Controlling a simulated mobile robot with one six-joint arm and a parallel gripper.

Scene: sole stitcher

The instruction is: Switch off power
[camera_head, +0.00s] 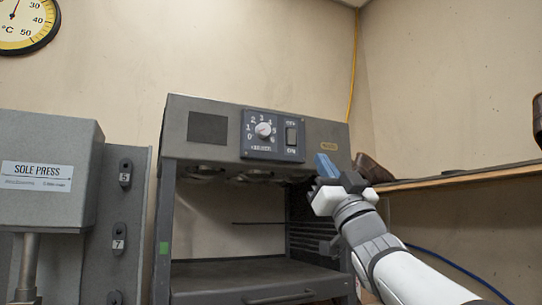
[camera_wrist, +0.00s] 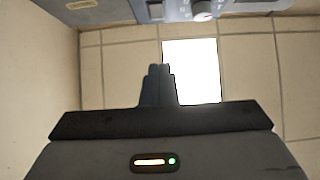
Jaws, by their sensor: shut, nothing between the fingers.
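The grey machine (camera_head: 184,160) has a dark control panel on its upper front. The panel holds a round numbered dial (camera_head: 263,129) and, right of it, a dark rocker switch (camera_head: 291,136) with small blurred labels above and below. I cannot tell which way the switch is set. In the wrist view my shut fingers (camera_wrist: 158,72) point toward the machine at the top, where the dial (camera_wrist: 203,12) and the switch (camera_wrist: 156,10) show partly.
A sole press (camera_head: 48,175) stands at the left beside a panel with numbered fittings. A wooden shelf (camera_head: 460,178) with a dark brown object (camera_head: 372,168) is on the right. A yellow cable (camera_head: 353,70) runs down the wall corner. The space before the control panel looks clear.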

